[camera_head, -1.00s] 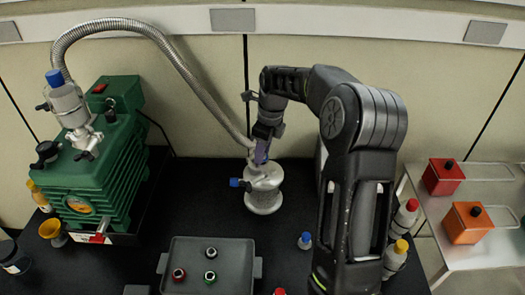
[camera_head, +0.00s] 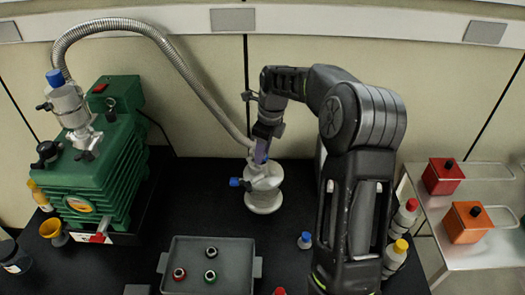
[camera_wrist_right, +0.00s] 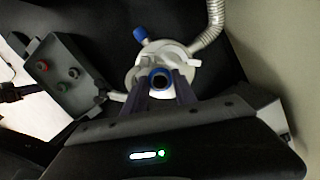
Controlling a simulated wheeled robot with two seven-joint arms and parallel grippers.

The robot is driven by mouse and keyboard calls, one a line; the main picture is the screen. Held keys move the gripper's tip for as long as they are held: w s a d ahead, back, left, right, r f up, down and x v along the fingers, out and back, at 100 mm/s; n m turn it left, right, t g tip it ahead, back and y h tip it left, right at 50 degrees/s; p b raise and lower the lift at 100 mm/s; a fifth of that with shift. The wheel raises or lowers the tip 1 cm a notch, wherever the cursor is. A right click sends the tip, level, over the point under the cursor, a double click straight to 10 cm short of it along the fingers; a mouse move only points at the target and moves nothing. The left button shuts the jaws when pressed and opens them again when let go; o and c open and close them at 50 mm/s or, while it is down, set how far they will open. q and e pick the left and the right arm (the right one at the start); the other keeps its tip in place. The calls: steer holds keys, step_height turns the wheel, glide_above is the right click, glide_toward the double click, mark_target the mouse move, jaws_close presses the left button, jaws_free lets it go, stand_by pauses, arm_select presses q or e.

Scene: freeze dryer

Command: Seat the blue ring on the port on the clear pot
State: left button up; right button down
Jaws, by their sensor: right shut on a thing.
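The clear pot (camera_head: 264,201) stands on the black bench below my right gripper (camera_head: 262,160). It has a side fitting with a blue knob (camera_head: 235,182), and the grey hose runs to its top. In the right wrist view the blue ring (camera_wrist_right: 160,77) is between the two fingers of my right gripper, which is shut on it. The ring is over the pot (camera_wrist_right: 134,76) in that view. The fingers hide the port, and I cannot tell whether the ring touches it. The ring is hardly visible in the head view. My left gripper is not seen.
A grey tray (camera_head: 240,246) holds a red ring (camera_head: 179,274), a green ring (camera_head: 210,277) and a dark ring (camera_head: 211,251). A green pump (camera_head: 105,165) stands at left. The ribbed hose (camera_head: 185,75) arches close to my gripper. Small bottles (camera_head: 394,262) stand at right.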

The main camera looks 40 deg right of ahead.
steer(key=shift+f, duration=0.45)
stand_by(0.9)
steer(key=c, duration=0.9)
jaws_free()
steer(key=shift+r, duration=0.15)
steer(key=shift+r+p, duration=0.4)
steer(key=shift+r, duration=2.5)
